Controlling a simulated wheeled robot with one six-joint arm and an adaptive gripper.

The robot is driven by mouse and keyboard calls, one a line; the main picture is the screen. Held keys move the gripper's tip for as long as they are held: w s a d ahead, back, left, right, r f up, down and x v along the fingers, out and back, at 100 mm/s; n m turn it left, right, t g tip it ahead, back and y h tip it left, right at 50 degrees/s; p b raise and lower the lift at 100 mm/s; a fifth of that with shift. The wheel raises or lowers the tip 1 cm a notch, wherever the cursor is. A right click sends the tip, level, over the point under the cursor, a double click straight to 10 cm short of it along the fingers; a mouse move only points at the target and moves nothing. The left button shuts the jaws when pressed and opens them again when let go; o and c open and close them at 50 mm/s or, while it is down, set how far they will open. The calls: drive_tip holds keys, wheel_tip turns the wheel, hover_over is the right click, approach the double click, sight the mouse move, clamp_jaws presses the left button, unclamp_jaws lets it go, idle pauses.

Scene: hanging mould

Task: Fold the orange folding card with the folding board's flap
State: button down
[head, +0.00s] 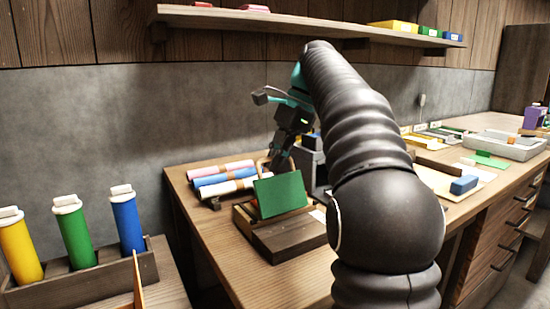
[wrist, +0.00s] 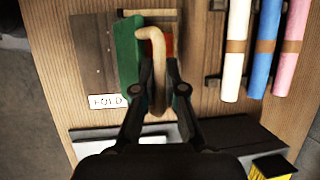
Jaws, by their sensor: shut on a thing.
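The folding board (head: 290,237) is a dark wooden base on the table, and a FOLD label (wrist: 107,101) shows beside it in the wrist view. A green panel (head: 281,195) stands tilted up on the board; in the wrist view it is a narrow green strip (wrist: 127,60) left of a curved wooden handle (wrist: 157,45). My gripper (wrist: 158,88) is shut on this handle, one finger on each side; in the head view my gripper (head: 279,160) is just above and behind the panel. An orange-red patch (wrist: 177,45) shows beside the handle, mostly hidden; I cannot tell its full shape.
White, blue and pink rolls (head: 222,180) lie on a rack left of the board. A rack of yellow, green and blue tubes (head: 75,230) stands at the left. A blue block (head: 464,185) lies at the right. The table front (head: 280,285) is clear.

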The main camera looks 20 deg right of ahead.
drive_tip(key=c, duration=1.2)
unclamp_jaws()
drive_tip(key=shift+a, duration=0.15)
drive_tip(key=shift+d, duration=0.25)
